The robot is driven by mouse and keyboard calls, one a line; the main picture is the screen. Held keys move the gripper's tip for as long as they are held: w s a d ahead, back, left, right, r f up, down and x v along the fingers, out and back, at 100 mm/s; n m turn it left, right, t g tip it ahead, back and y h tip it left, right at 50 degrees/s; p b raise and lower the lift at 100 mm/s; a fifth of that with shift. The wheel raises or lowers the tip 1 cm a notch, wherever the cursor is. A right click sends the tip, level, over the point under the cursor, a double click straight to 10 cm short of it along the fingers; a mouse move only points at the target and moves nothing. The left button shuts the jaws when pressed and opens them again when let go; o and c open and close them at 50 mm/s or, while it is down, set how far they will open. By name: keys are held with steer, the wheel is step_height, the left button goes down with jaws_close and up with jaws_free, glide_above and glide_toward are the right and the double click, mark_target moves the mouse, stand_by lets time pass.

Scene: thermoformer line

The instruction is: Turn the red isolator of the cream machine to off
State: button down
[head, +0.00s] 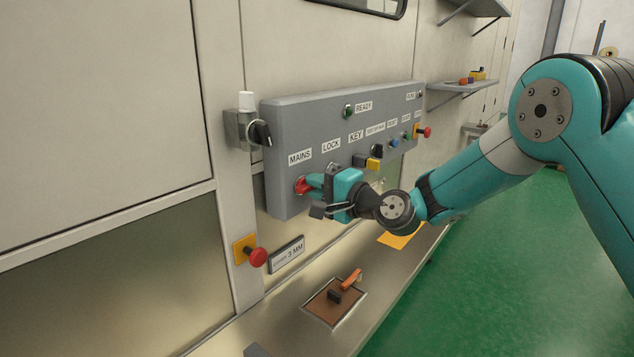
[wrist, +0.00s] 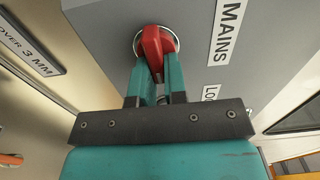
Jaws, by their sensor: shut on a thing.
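The red isolator (head: 301,186) sits under the MAINS label at the left end of the grey control panel (head: 290,118) on the cream machine (head: 300,50). In the wrist view the red isolator handle (wrist: 152,45) stands on a round silver base. My gripper (head: 314,182) reaches it from the right in the head view. In the wrist view my gripper (wrist: 154,68) has its two teal fingers on either side of the handle, shut on it. The fingers hide part of the handle. Any off marking cannot be made out.
A black rotary switch (head: 261,133) is left of the panel. A red mushroom button (head: 257,257) on a yellow plate is below. A yellow-fronted key block (head: 373,163) is right of my gripper. A brown tray (head: 318,309) with small items lies on the ledge.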

steer(key=shift+f, duration=0.15)
stand_by(0.4)
steer(key=c, duration=1.2)
jaws_free()
steer(key=shift+o, duration=0.2)
steer(key=b+v, duration=0.6)
steer(key=v, duration=1.1)
steer(key=shift+s+d, duration=0.2)
